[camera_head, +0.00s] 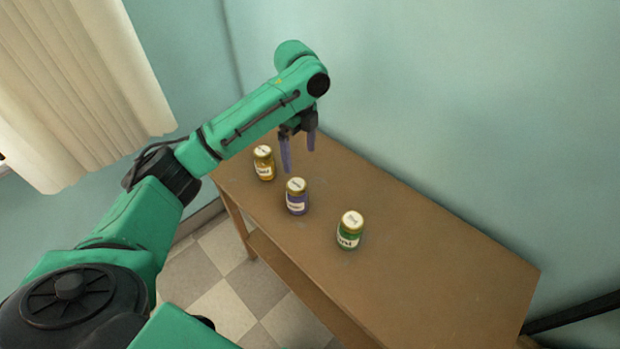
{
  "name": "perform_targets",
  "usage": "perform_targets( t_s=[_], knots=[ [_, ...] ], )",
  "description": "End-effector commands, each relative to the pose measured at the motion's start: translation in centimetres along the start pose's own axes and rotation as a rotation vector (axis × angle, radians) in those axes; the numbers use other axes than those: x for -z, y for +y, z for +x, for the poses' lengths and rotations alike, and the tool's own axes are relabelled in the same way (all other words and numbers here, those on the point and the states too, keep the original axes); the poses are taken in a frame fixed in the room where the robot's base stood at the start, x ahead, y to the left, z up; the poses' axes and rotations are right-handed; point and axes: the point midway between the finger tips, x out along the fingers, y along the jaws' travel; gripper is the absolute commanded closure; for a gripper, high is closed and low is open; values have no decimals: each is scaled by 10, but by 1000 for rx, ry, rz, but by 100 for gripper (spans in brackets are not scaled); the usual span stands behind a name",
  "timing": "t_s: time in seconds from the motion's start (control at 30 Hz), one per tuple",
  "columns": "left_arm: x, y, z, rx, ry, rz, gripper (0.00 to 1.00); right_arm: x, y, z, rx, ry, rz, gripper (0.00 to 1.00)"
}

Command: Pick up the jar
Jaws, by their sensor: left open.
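Three jars with pale lids and labels stand upright in a slanting row on a brown wooden table (440,265). The amber jar (264,164) is at the far left, the purple jar (297,198) is in the middle, and the green jar (350,232) is at the right. My left gripper (299,162) is open and empty, with its purple fingers pointing down. In the picture it is just above the purple jar and to the right of the amber jar. I cannot tell its exact height. My right gripper is not in view.
A teal wall (450,100) runs close behind the table. A cream curtain (75,85) hangs at the left. The table's right part is clear. A lower shelf (290,283) and a checkered floor (225,300) show below the front edge.

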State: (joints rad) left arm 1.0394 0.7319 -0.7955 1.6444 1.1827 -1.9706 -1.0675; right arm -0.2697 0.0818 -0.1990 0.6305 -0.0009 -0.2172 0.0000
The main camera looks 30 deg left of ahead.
Motion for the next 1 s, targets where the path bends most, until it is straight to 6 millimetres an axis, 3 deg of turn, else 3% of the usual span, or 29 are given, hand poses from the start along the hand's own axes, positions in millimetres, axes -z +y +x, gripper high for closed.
perform_targets(
  t_s=[0.1,0.3,0.37,0.47,0.67,0.93,0.97,1.0],
  knots=[
    [0,2,24,-7,-1,1,0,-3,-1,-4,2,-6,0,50],
    [1,1,74,-3,0,-2,0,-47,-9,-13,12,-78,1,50],
    [1,1,83,-1,0,-1,0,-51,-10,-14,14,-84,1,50],
    [2,2,94,-1,0,0,0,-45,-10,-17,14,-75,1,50],
    [6,7,132,-1,0,-1,0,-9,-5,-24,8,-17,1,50],
    [6,6,142,3,-1,0,0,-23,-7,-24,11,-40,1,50],
    [6,6,141,3,-1,0,8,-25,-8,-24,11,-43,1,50],
    [6,6,141,3,-1,0,23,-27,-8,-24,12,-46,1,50]
  ],
)
